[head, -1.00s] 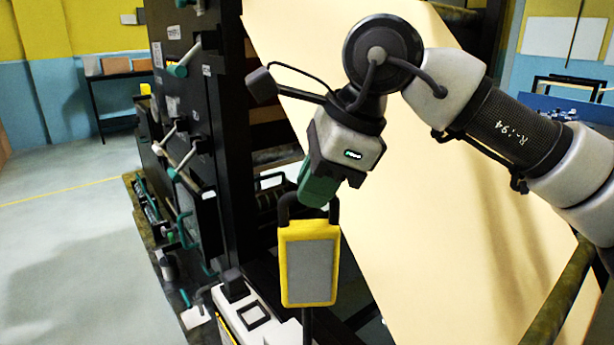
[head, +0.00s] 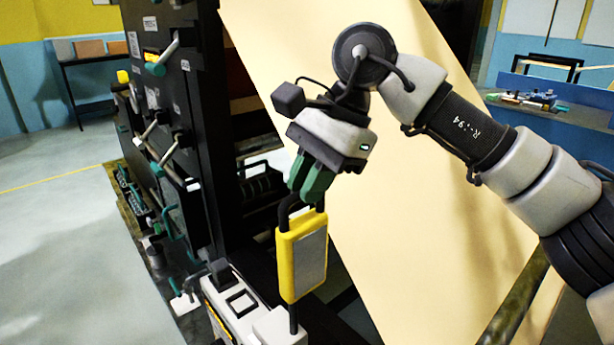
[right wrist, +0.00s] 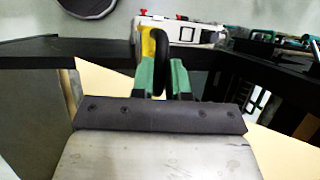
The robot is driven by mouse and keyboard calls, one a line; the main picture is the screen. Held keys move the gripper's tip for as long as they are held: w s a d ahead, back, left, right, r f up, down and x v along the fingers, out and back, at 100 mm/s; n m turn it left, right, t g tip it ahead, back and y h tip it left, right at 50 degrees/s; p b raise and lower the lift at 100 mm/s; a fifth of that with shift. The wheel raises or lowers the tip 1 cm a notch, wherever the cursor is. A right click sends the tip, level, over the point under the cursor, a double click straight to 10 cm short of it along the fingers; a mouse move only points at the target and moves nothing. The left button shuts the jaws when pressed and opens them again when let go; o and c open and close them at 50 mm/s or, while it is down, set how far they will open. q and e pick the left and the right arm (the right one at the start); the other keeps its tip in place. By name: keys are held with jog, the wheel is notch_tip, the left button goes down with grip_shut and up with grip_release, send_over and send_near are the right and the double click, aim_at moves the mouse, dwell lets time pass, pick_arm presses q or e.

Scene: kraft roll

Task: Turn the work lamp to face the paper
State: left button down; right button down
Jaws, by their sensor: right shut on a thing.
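The work lamp (head: 303,262) is a yellow frame with a grey panel and a dark handle on top, standing on a dark post. Its panel is turned to the right, partly toward the paper. My right gripper (head: 310,190) with green fingers is shut on the lamp's handle. In the right wrist view the fingers (right wrist: 161,78) close around the dark handle (right wrist: 158,50), with a strip of yellow lamp beside it. The paper (head: 400,200) is a broad tan sheet slanting down behind my arm. My left gripper does not show.
A tall black machine frame (head: 200,130) with green-tipped levers stands left of the lamp. A white box (head: 240,305) sits near the lamp's foot. A blue bench (head: 560,115) stands at the back right. The floor at the left is open.

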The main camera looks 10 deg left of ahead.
jog(key=shift+r, duration=0.2)
jog(key=c, duration=1.1)
grip_release()
jog(key=shift+w+f, duration=0.1)
jog(key=b+v, duration=0.1)
jog(key=v, duration=1)
jog(key=shift+f+b, duration=0.1)
jog(key=shift+b, duration=0.2)
